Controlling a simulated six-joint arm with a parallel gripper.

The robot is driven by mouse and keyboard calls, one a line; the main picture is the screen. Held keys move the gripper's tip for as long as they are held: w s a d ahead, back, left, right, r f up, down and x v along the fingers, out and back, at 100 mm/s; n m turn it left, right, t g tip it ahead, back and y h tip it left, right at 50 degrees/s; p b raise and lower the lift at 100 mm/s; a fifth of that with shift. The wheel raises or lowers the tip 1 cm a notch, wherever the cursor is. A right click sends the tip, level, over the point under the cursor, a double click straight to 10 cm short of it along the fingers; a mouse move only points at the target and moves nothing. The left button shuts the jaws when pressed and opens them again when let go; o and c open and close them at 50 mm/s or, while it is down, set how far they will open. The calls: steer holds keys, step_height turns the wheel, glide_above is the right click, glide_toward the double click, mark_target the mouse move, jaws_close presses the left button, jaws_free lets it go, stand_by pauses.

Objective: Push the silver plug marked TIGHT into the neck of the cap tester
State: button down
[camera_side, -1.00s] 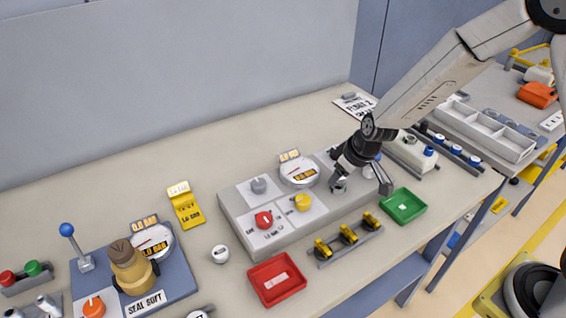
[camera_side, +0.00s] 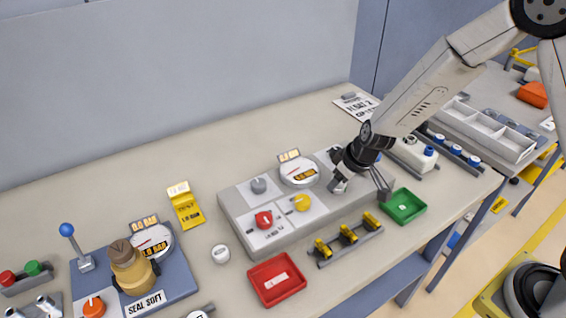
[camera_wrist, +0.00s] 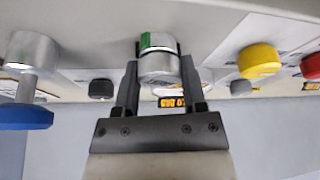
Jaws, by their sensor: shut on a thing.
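The cap tester (camera_side: 285,231) is a long grey box on the bench with a gauge (camera_side: 299,173) and several knobs. My gripper (camera_side: 340,182) is over its right part, with the fingertips low at the box top. In the wrist view my gripper (camera_wrist: 160,66) is shut on a silver round plug (camera_wrist: 160,62) with a green mark. One finger lies on each side of the plug. No TIGHT lettering can be read. The neck is hidden, so I cannot tell whether the plug is in it or just above it.
A yellow knob (camera_wrist: 260,61) and a red knob (camera_wrist: 312,66) stand to the right in the wrist view, and a silver post with a blue handle (camera_wrist: 26,116) to the left. A green tray (camera_side: 421,207) and a red tray (camera_side: 296,289) lie in front of the tester.

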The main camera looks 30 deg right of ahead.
mark_target(348, 196)
steer(key=shift+r, duration=0.15)
steer(key=shift+r, duration=0.35)
steer(key=shift+r, duration=0.25)
steer(key=shift+f, duration=0.8)
stand_by(1.9)
steer(key=shift+c, duration=0.4)
jaws_free()
steer(key=shift+r, duration=0.1)
steer(key=v, duration=0.7)
steer(key=shift+r, duration=0.25)
steer(key=shift+s, duration=0.15)
